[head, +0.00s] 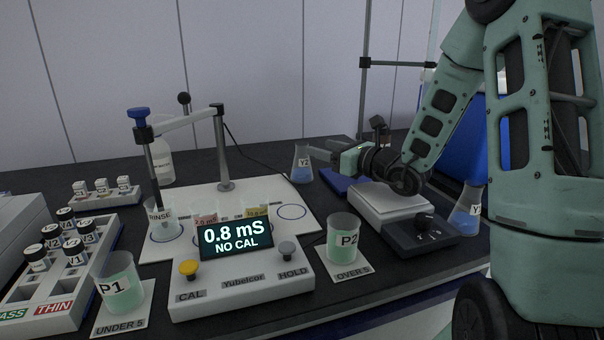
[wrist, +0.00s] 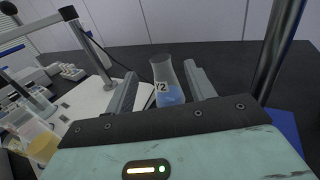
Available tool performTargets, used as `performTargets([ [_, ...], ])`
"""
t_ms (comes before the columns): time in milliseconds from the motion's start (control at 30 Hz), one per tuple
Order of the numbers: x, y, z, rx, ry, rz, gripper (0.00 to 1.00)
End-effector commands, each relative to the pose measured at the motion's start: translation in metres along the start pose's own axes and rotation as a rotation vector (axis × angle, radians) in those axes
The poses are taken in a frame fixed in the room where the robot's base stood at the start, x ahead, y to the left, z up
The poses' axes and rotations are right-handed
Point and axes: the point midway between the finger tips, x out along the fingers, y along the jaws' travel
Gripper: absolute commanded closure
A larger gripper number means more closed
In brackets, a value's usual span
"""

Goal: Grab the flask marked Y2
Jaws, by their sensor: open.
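The flask marked Y2 (wrist: 168,92) is a conical glass flask with blue liquid, standing upright. In the wrist view it shows between the two fingers of my gripper (wrist: 158,88), with its label facing me. In the head view the flask (head: 301,170) stands at the back of the bench, right of the white board, its label partly covered. My gripper (head: 320,153) reaches it from the right, fingers apart. I cannot tell whether either finger touches the glass.
Another blue flask (head: 466,212) with a partly hidden Y label stands at the right, beside a scale (head: 390,203). Dark bench behind the flask is clear.

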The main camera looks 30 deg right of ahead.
Motion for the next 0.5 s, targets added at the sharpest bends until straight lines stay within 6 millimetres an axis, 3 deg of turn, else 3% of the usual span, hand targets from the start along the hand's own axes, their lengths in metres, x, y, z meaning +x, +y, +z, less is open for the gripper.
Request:
performTargets([
  [67,0.0,0.0,-0.015,0.003,0.001,0.0,0.45],
  [333,0.019,0.001,-0.012,-0.003,-0.001,0.002,0.45],
  [500,0.047,0.001,-0.012,-0.002,-0.001,0.004,0.45],
])
